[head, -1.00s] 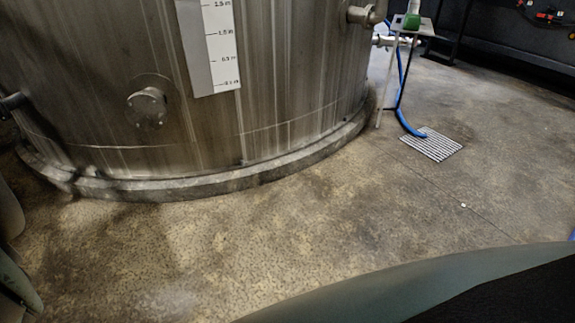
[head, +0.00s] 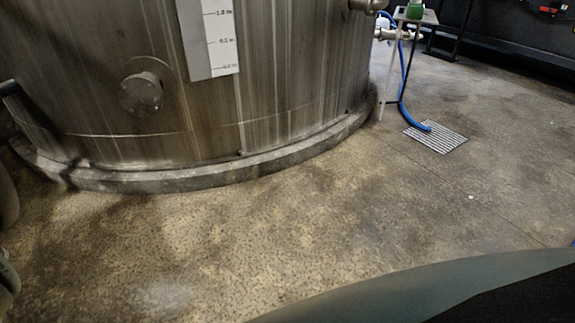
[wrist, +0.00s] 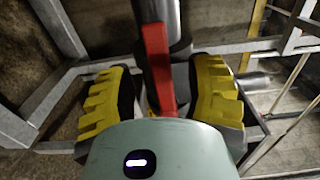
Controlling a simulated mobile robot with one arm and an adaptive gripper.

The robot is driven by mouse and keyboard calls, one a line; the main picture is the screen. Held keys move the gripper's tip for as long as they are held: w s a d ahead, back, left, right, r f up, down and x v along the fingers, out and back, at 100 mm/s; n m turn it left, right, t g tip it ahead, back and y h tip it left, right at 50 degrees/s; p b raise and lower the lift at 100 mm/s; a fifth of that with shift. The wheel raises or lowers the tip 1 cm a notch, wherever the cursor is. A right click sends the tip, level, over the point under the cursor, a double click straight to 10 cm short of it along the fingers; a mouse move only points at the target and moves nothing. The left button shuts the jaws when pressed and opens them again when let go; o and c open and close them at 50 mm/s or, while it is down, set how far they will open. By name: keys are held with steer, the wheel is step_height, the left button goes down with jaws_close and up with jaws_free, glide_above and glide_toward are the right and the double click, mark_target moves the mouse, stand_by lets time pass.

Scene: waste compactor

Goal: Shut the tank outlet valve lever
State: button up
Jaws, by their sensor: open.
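In the wrist view my gripper (wrist: 162,75) is open, with one yellow ridged finger on each side. A red bar (wrist: 158,65), which looks like a lever handle, stands in the gap between the fingers. Dark gaps show between the bar and both fingers, and its lower end is hidden behind my green gripper body. A grey pipe-like part (wrist: 153,10) lies behind its upper end. In the head view the large steel tank (head: 290,80) fills the upper left. A silver pipe fitting (head: 385,33) shows at its right side; no red lever shows there.
In the head view a small stand (head: 415,17), a blue hose (head: 405,85) and a floor grate (head: 436,136) are right of the tank. The concrete floor (head: 250,230) in front is clear. Grey metal frame bars (wrist: 40,100) surround my gripper in the wrist view.

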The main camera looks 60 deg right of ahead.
steer(key=shift+b+x, duration=0.5)
steer(key=shift+x, duration=0.95)
steer(key=shift+d, duration=0.1)
jaws_close()
